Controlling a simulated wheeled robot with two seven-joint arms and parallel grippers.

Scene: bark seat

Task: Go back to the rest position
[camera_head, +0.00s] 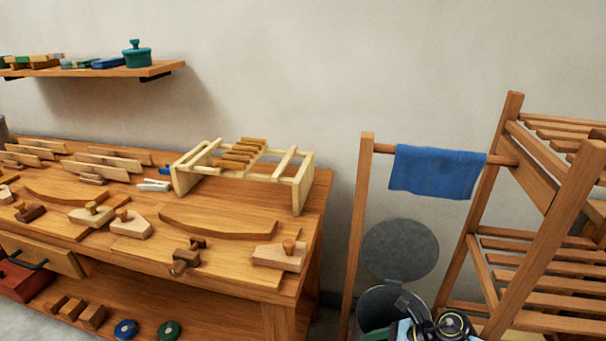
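A dark grey and black mechanical part, which looks like my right arm and gripper (415,308), shows at the bottom edge, in front of the open bin (376,306). Its fingertips cannot be made out, so I cannot tell whether it is open or shut. A small light blue patch shows beside it; I cannot tell what it belongs to. My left gripper is not in view.
A wooden workbench (245,222) with wooden planes and a pale slatted rack (299,182) fills the left. A blue cloth (437,172) hangs on a rail beside a slatted wooden stand (532,272). The bin's round lid (400,248) stands raised. A wall shelf (130,71) is at upper left.

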